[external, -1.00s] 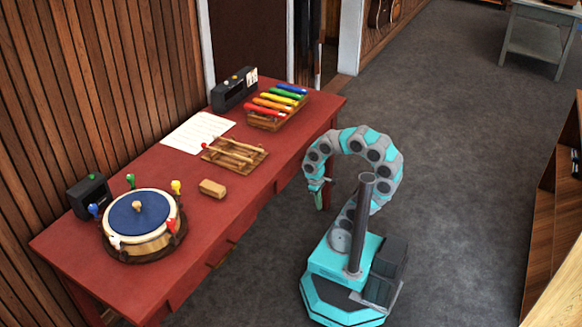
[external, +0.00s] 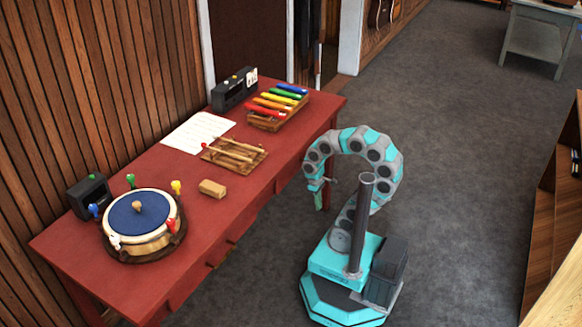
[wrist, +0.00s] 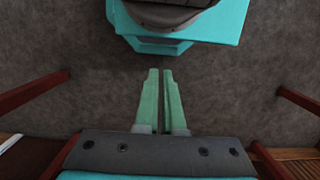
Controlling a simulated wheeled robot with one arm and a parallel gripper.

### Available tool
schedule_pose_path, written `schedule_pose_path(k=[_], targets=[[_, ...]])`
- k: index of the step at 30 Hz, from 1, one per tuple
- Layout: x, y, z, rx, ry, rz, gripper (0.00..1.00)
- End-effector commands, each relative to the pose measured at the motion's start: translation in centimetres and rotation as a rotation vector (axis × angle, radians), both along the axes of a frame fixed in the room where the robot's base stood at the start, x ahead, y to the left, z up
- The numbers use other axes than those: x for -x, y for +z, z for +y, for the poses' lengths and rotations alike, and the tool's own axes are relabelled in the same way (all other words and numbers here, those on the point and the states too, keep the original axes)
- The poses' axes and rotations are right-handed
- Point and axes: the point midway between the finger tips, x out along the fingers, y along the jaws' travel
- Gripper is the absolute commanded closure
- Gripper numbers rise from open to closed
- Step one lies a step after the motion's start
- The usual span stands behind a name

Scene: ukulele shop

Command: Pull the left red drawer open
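The red desk (external: 250,205) stands along the wood-panelled wall. Its drawer fronts are seen at a steep angle along the side facing my base. The left red drawer (external: 203,273) appears closed, with small handle parts near it on the shadowed desk front. My gripper (external: 321,200) hangs fingers-down to the right of the desk front, apart from the drawer. In the wrist view my gripper (wrist: 161,73) shows two green fingers almost together with only a thin dark gap, and nothing between them. The drawer cannot be made out in the wrist view.
A drum (external: 140,222), a wooden block (external: 212,188), a xylophone (external: 277,105), a paper sheet (external: 198,132) and a black box (external: 234,90) sit on the desk. Grey carpet (external: 445,160) is clear to the right of my base. A wooden shelf (external: 560,220) stands at the right edge.

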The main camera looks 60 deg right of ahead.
Motion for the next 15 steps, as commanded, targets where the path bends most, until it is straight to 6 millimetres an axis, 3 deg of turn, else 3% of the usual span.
schedule_pose_path(k=[2, 5, 8, 10, 15], targets=[[-0.6, -0.4, 0.7, -0.012, 0.002, -0.019, 0.84], [-2.9, -1.2, 3.3, -0.064, -0.003, -0.093, 0.73], [-6.1, -2.0, 8.2, -0.171, -0.032, -0.199, 0.62], [-8.3, -1.9, 12.8, -0.282, -0.072, -0.271, 0.55], [-10.8, 0.4, 23.8, -0.596, -0.221, -0.344, 0.55]])
